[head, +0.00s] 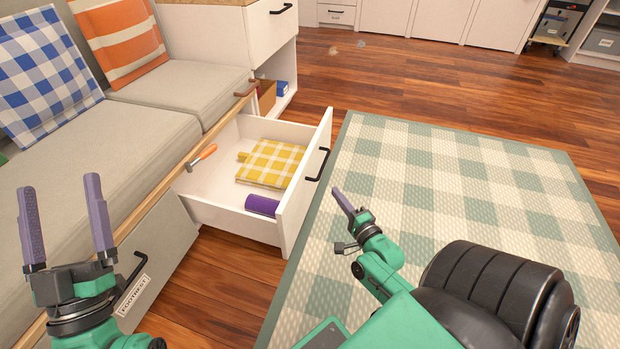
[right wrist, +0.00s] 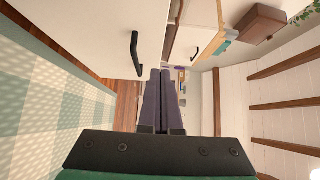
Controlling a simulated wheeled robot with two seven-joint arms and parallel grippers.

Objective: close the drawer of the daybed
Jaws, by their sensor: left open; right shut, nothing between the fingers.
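The daybed (head: 130,130) has a white drawer pulled well out, its front panel (head: 301,200) facing right with a black bar handle (head: 317,164). Inside lie a yellow checked cloth (head: 270,163), a purple cylinder (head: 262,205) and an orange-handled tool (head: 201,157). My right gripper (head: 338,191) is shut and empty, just right of the drawer front in the head view. In the right wrist view its fingers (right wrist: 161,72) point past a white panel with a black handle (right wrist: 135,54); contact cannot be told. My left gripper (head: 60,185) is open and empty, in front of the seat.
A closed compartment labelled "FOOTREST" (head: 134,294) with a black handle is near my left gripper. A white cabinet (head: 271,35) stands beyond the drawer. The checked rug (head: 440,180) right of the drawer is clear apart from my right arm over it.

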